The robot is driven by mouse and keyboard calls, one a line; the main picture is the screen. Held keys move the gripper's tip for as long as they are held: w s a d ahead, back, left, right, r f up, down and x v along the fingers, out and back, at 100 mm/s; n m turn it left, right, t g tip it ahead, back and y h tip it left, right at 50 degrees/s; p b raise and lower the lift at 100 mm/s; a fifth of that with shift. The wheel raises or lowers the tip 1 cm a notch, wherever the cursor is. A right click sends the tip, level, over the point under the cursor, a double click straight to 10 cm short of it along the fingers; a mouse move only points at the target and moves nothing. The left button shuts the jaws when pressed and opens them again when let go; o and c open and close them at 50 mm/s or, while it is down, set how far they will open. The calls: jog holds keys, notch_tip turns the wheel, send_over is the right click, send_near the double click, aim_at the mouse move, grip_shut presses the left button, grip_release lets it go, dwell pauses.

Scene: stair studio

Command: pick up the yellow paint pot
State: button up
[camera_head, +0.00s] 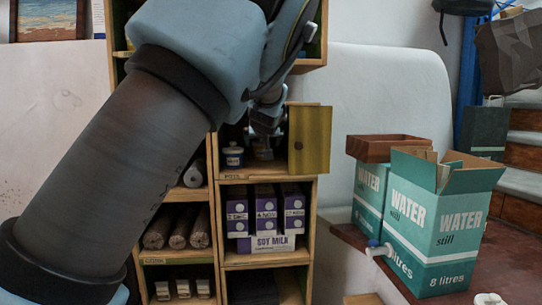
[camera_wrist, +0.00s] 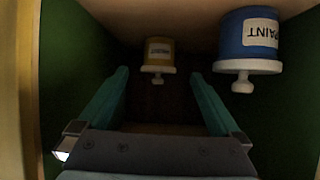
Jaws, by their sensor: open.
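The yellow paint pot (camera_wrist: 159,52) shows in the wrist view near the top middle, upside down in the picture, with a pale lid and knob. It is small and dim, deeper in the compartment than my fingertips. My gripper (camera_wrist: 160,76) is open and empty, and its two green fingers point into the compartment with the yellow pot between their lines. In the head view my gripper (camera_head: 263,150) reaches into the shelf compartment, and the yellow pot is hidden there. A blue paint pot (camera_wrist: 248,42) stands to the right in the wrist view.
The blue pot (camera_head: 233,156) is left of my gripper in the head view. Green compartment walls (camera_wrist: 72,65) flank the fingers. An open yellow door (camera_head: 310,140) stands right of the compartment. Soy milk cartons (camera_head: 266,215) fill the shelf below. Water boxes (camera_head: 435,220) stand at right.

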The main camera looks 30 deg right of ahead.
aim_at(261, 150)
jog(key=shift+w+a, duration=0.1)
jog(key=shift+a, duration=0.1)
jog(key=shift+w+d+n, duration=0.15)
jog(key=shift+w+n, duration=0.15)
jog(key=shift+w, duration=0.05)
jog(key=p+x, duration=0.1)
jog(key=x, duration=0.3)
jog(key=shift+w+d+f, duration=0.2)
jog(key=shift+w+d, duration=0.05)
jog(key=shift+w, duration=0.05)
jog(key=p+x, duration=0.1)
jog(key=x, duration=0.1)
jog(key=p+x, duration=0.1)
jog(key=x, duration=0.1)
jog(key=shift+w+d, duration=0.25)
jog(key=shift+d, duration=0.15)
jog(key=shift+w+d+f, duration=0.1)
jog(key=shift+w+f, duration=0.1)
jog(key=shift+c, duration=0.2)
jog(key=c, duration=1.5)
grip_shut()
